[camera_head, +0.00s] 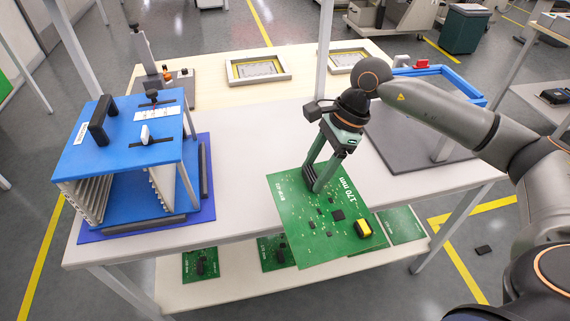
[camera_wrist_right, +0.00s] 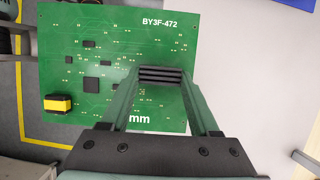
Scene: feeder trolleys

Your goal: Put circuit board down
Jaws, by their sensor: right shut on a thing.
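A green circuit board (camera_head: 310,235), marked "170 mm", has dark chips and a yellow-and-black part on it. My right gripper (camera_head: 318,186) is shut on the board, its fingers reaching down to it from above. The board covers part of the table's front edge in the head view; its height above the table is hard to tell. In the right wrist view the board (camera_wrist_right: 110,60) shows "BY3F-472", and the gripper's fingers (camera_wrist_right: 162,76) meet at its edge area. My left gripper is not in view.
A blue rack (camera_head: 105,150) with slotted sides stands at the left of the white table (camera_head: 230,120). More green boards (camera_head: 201,264) lie on the lower shelf. A blue frame (camera_head: 440,75) and dark grey mat (camera_head: 400,145) are at the right. The table between rack and gripper is clear.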

